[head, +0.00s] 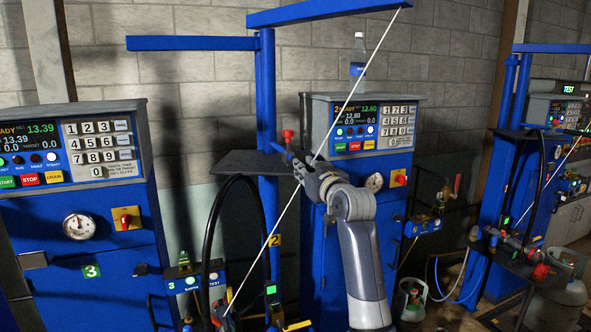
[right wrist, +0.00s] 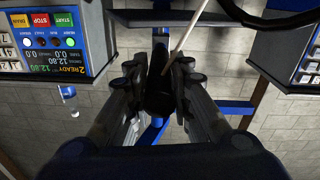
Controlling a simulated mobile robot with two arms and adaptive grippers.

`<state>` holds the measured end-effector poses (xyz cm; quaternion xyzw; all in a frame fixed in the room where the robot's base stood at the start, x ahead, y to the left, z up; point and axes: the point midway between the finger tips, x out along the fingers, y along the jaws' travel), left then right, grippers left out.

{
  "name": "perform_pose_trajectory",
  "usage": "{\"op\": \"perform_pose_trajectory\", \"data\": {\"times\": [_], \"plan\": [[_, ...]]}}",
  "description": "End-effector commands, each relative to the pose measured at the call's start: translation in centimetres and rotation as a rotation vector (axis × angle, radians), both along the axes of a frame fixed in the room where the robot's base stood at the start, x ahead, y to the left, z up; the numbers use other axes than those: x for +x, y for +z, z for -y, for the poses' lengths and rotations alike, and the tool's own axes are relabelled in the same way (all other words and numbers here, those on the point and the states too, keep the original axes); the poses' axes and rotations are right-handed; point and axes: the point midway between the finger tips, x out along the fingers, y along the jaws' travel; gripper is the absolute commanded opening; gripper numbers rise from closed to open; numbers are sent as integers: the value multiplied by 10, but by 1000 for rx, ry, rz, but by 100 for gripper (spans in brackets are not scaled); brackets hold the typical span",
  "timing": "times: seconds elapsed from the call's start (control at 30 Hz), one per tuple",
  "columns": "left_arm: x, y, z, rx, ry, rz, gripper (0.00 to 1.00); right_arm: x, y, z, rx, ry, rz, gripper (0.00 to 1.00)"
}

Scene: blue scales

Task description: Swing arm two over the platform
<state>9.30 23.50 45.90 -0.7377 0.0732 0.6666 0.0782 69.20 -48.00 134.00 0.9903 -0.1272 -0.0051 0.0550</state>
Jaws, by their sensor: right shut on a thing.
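Arm two is probably the blue overhead arm (head: 325,11) at the top of the head view, above the blue post (head: 268,110) with a yellow 2 label. A thin white cord (head: 375,48) slants from its right end to the lower left, passing my right gripper. My right gripper (head: 302,168) is shut on a dark, handle-like thing, which shows between the fingers in the right wrist view (right wrist: 160,85). The cord passes close to the fingers there; I cannot tell whether it touches. Platform two is not clearly visible. My left gripper is not in view.
A dark shelf (head: 240,161) and a looped black hose (head: 212,222) lie left of my right gripper. Scale two's cabinet (head: 312,125) stands behind, with a bottle (head: 358,56) on top. Scale three's cabinet (head: 110,195) stands left. Another station with a gas cylinder (head: 563,285) is at right.

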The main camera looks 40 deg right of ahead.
Motion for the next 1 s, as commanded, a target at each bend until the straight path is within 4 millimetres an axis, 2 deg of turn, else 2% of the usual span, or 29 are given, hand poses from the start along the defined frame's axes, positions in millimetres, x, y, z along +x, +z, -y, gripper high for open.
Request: {"op": "perform_pose_trajectory", "data": {"times": [0.03,0.3,0.93,0.97,1.0], "plan": [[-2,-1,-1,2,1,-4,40,0,-7,8,-1,15,-17,0],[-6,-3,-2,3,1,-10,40,-3,-8,28,3,93,-17,0],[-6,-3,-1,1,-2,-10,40,-4,-7,36,6,122,-16,0],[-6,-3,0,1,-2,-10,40,-4,-7,36,5,122,-15,22],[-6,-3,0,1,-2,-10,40,-4,-7,36,5,122,-15,31]]}}
